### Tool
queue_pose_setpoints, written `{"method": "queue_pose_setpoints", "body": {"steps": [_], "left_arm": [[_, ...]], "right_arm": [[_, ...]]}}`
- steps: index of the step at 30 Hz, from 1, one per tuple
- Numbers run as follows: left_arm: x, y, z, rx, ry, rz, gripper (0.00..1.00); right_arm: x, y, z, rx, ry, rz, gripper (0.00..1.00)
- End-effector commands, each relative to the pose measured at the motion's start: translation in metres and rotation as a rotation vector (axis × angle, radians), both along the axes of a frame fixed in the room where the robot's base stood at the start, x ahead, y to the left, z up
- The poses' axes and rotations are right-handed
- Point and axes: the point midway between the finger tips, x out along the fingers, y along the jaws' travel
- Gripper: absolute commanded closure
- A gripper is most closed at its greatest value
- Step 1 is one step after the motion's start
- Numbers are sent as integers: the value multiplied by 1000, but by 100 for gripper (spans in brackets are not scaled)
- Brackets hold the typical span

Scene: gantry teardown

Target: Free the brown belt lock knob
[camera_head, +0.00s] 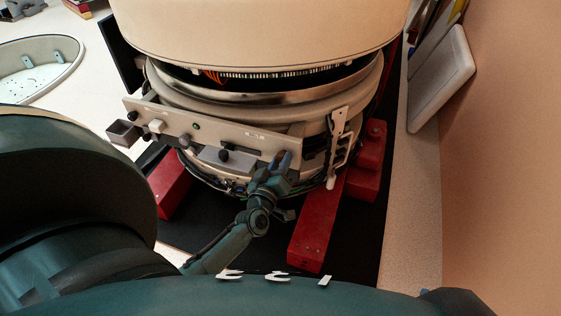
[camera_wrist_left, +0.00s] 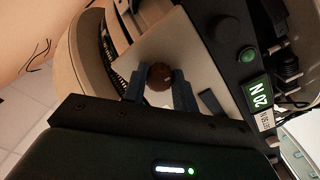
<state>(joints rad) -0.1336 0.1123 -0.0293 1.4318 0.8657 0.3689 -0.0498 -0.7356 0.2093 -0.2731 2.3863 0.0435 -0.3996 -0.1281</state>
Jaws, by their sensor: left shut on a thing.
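The brown belt lock knob (camera_wrist_left: 159,76) is a small round knob on a pale panel, between the two fingers of my left gripper (camera_wrist_left: 158,84) in the left wrist view. The fingers are shut on it from both sides. In the head view my left gripper (camera_head: 281,163) is at the right part of the pale front panel (camera_head: 235,138) of the large round machine. The knob is mostly hidden by the fingers there. My right gripper is not in view.
Black knobs and a green button (camera_wrist_left: 248,55) sit close to the gripper, beside a green "20 N" label (camera_wrist_left: 261,91). A white bracket (camera_head: 336,150) stands right of the gripper. Red base feet (camera_head: 318,220) extend below. A wall (camera_head: 510,150) bounds the right side.

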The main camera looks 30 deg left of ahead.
Motion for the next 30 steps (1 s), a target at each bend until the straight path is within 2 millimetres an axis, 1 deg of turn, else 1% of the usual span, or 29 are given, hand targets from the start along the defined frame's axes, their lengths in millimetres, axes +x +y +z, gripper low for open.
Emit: {"method": "queue_pose_setpoints", "body": {"steps": [3, 9, 17, 18, 25, 30], "left_arm": [[0, 0, 0, -15, -4, 1, 95], [1, 0, 1, -121, -31, 0, 95], [1, 0, 1, -131, -33, 0, 95], [1, 0, 1, -130, -33, 0, 70], [1, 0, 1, -128, -32, 0, 51], [0, 0, 1, -127, -31, 0, 50]], "right_arm": [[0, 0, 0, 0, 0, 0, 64], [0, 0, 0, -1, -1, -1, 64], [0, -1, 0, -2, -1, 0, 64], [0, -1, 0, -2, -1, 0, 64], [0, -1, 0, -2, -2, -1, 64], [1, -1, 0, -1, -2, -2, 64]]}}
